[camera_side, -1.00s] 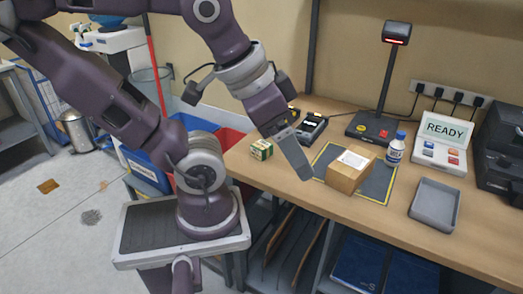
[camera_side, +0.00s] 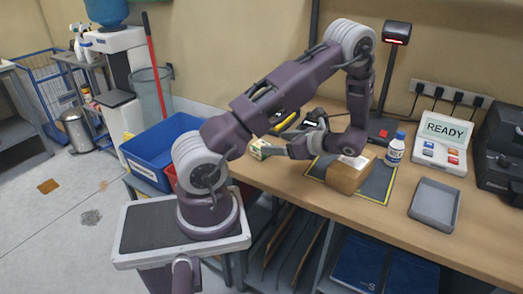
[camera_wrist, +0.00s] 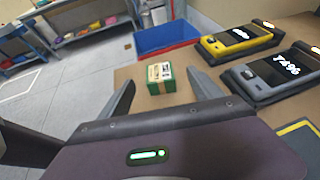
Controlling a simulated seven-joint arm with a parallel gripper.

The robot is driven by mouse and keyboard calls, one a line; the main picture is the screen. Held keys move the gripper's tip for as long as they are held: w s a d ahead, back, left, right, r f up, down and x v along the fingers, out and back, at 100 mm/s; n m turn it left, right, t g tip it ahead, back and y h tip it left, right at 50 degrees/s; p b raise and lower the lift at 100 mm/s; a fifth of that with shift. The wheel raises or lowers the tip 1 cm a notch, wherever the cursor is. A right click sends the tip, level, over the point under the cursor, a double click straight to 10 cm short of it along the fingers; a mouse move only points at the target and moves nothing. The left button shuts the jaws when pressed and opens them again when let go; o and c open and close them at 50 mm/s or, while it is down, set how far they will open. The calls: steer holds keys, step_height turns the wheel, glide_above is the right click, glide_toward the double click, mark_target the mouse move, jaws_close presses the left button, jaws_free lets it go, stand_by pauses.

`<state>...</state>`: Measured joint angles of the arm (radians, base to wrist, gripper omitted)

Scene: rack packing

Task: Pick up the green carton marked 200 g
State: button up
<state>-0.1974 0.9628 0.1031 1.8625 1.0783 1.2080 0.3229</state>
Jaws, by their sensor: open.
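The green carton (camera_side: 258,149) with pale markings stands on the wooden bench near its left end. In the wrist view the carton (camera_wrist: 161,82) is upright ahead of me, its label too small to read. My gripper (camera_side: 277,143) is open and roughly level, pointing left at the carton. In the wrist view its two fingers lie to the left and right of the carton, with bench showing between each finger and the carton. The carton looks just beyond the fingertips, and nothing is held. In the side view a finger partly hides it.
A white bottle (camera_side: 395,150) and grey tray (camera_side: 435,203) are farther right. Yellow (camera_wrist: 238,40) and grey (camera_wrist: 278,75) devices stand close right of the carton. A blue bin (camera_wrist: 165,38) lies beyond the bench end.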

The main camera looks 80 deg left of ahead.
mark_target(256, 152)
steer(key=x, duration=0.7)
steer(key=shift+s+a+f, duration=0.1)
steer(key=shift+s+f, duration=0.15)
steer(key=shift+f, duration=0.3)
steer(key=shift+c, duration=0.4)
